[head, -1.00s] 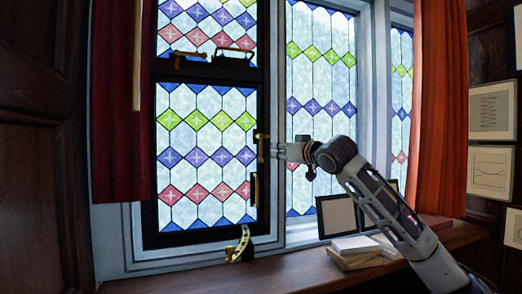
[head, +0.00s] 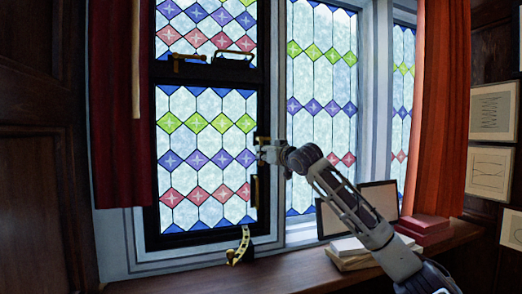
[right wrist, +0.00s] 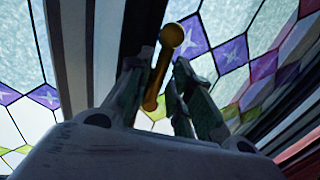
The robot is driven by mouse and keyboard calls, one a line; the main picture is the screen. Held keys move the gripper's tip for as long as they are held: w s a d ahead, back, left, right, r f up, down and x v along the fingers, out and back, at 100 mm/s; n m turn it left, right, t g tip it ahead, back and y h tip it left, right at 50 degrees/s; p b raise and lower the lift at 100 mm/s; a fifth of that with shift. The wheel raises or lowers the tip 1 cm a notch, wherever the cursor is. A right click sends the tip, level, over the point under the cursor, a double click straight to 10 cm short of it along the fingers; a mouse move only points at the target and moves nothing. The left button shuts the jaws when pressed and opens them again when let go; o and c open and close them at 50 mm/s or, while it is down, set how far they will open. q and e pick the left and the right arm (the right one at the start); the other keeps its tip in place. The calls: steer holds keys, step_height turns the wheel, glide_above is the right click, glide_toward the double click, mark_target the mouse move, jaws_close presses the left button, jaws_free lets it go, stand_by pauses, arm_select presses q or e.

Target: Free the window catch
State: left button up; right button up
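A slim brass catch handle (head: 262,141) is on the right edge of the dark-framed stained-glass window (head: 150,215). My right gripper (head: 266,152) reaches it from the right and partly hides it. In the right wrist view, the brass handle (right wrist: 160,70) with its round knob lies between the two fingers, which stand apart on either side with narrow gaps. A second brass piece (head: 254,190) is lower on the same frame edge. A curved brass stay (head: 240,246) is at the frame's bottom. My left gripper is out of view.
The wooden sill (head: 290,268) holds pale books (head: 352,252), red books (head: 424,226) and dark-edged frames (head: 378,197) near my right arm. A red curtain (head: 120,110) hangs left, an orange one (head: 440,110) right. Brass fittings (head: 235,53) sit on the crossbar above.

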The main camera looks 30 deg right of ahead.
steer(key=shift+w+p, duration=0.4)
steer(key=shift+w, duration=0.9)
jaws_close()
